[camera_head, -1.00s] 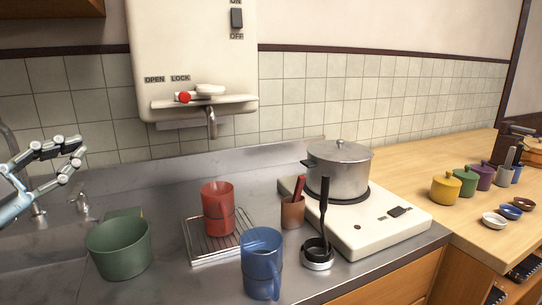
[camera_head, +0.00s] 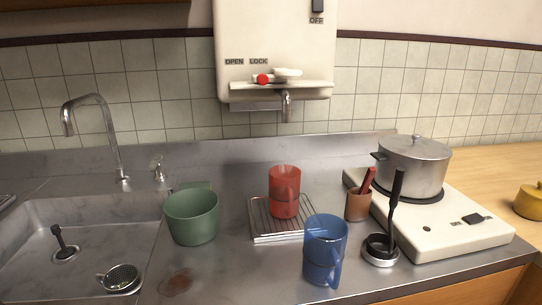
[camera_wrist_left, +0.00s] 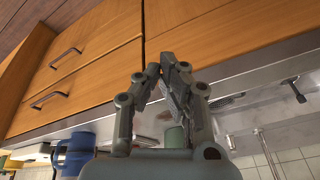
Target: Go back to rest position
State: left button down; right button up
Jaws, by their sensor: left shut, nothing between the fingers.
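My left gripper (camera_wrist_left: 167,68) shows in the left wrist view, its two fingers closed together at the tips with nothing between them. Wooden cabinet fronts (camera_wrist_left: 90,60) with dark handles lie behind it, and the picture appears upside down. In the head view neither gripper shows. My right gripper is in no view.
In the head view, a sink (camera_head: 90,215) is at left, beside a green pot (camera_head: 192,217). A red mug (camera_head: 284,192) stands on a wire rack (camera_head: 262,218), near a blue mug (camera_head: 324,250). A steel pot (camera_head: 413,168) sits on a white stove (camera_head: 440,232).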

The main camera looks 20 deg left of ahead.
pick_arm(q)
jog(key=s+a+f+g+b, duration=0.1)
jog(key=s+f+b, duration=0.15)
jog(key=f, duration=1.35)
jog(key=s+a+f+b, duration=0.2)
jog(key=f+b, duration=0.1)
jog(key=f, duration=1.3)
jog(key=s+f+g+b, duration=0.1)
jog(key=s+f+b, duration=0.2)
jog(key=s+f, duration=1.4)
jog(key=shift+a+f+g+b, duration=0.25)
jog(key=shift+f+g+b, duration=0.05)
jog(key=shift+s, duration=0.1)
